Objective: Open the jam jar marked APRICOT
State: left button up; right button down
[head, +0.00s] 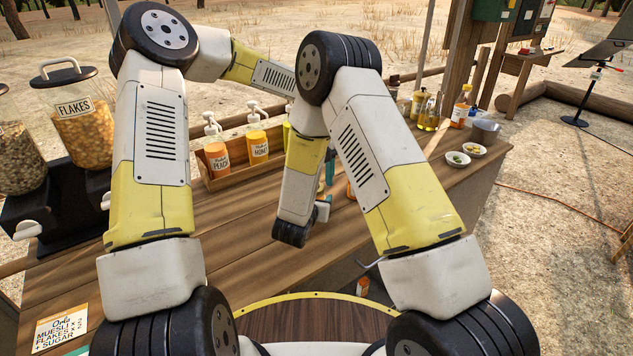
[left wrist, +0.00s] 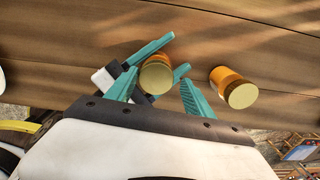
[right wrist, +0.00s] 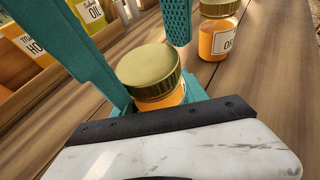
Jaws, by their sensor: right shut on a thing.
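A jam jar with a gold lid (right wrist: 150,68) stands on the wooden counter, its orange glass showing below the lid; its label is hidden. My right gripper (left wrist: 180,51) is shut around its body. My left gripper (left wrist: 158,76) is open, with its teal fingers apart on either side of the lid, seen from above. The lid is on the jar. A second gold-lidded orange jar (right wrist: 218,38) stands apart on the counter; its label shows only a first letter like O. It also shows in the left wrist view (left wrist: 233,88). In the head view my arms hide most of this.
A wooden crate (head: 222,180) with pump bottles stands behind the grippers. Cereal dispensers (head: 78,110) stand at the left, by an order card (head: 61,328). Bottles (head: 428,112) and small bowls (head: 457,159) stand at the right. The counter's front middle is clear.

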pick_arm(q)
jog(key=shift+s+a, duration=0.1)
jog(key=shift+a, duration=0.05)
pick_arm(e)
jog(key=shift+d, duration=0.2)
pick_arm(q)
jog(key=shift+r, duration=0.2)
notch_tip(320, 180, up, 4)
jog(key=shift+r, duration=0.1)
pick_arm(e)
jog(key=c, duration=0.5)
grip_release()
jog(key=shift+a, duration=0.1)
